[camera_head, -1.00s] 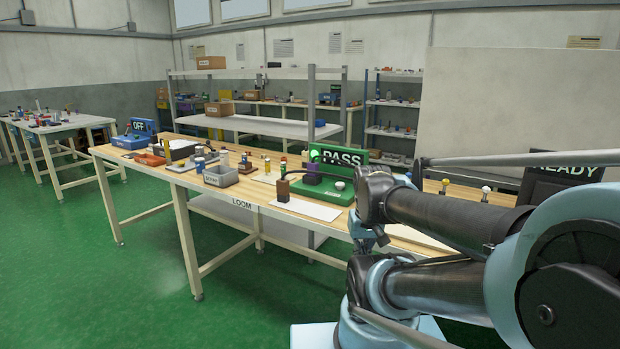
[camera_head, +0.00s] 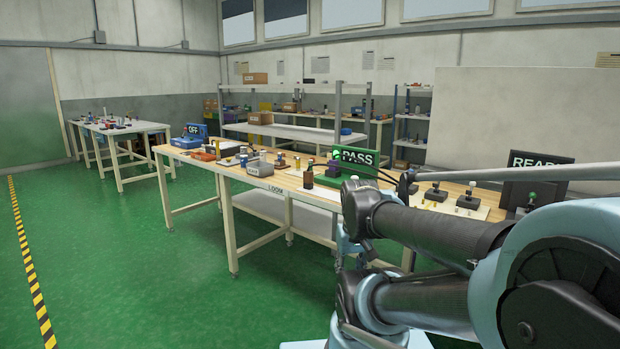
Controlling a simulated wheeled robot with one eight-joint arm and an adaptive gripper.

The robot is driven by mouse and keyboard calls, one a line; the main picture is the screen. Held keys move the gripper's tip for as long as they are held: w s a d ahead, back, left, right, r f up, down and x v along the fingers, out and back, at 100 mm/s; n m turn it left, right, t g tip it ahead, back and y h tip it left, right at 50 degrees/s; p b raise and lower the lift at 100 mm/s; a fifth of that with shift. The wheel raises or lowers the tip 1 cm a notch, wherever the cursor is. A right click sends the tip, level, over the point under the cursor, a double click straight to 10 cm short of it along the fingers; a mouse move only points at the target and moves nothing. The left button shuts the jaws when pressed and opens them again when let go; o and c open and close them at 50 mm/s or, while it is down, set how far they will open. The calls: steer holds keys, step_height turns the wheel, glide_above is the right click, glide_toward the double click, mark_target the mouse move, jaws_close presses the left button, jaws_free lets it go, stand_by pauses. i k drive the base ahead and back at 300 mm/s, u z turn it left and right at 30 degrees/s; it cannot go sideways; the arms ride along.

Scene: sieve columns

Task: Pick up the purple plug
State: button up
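A small purple piece (camera_head: 334,169), likely the purple plug, sits at the green device (camera_head: 346,179) in front of the PASS sign (camera_head: 358,156) on the long wooden bench (camera_head: 213,172). It is small and far off, so I cannot tell whether it is seated in the device. A dark block (camera_head: 308,179) stands just left of the device. My folded arm fills the lower right and stays apart from the plug. My gripper does not show.
A grey bin (camera_head: 260,167) and small parts stand on the bench left of the device. A READY sign (camera_head: 538,164) and several knobbed bases stand to the right. Another table (camera_head: 121,128) is at the far left. The green floor (camera_head: 130,270) in front is clear, with a striped line (camera_head: 33,278).

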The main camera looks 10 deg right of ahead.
mark_target(332, 161)
steer(key=u, duration=0.4)
steer(key=k, duration=0.9)
steer(key=u, duration=0.45)
steer(key=i, duration=0.95)
steer(key=z, duration=0.75)
steer(key=i, duration=0.75)
steer(key=z, duration=0.45)
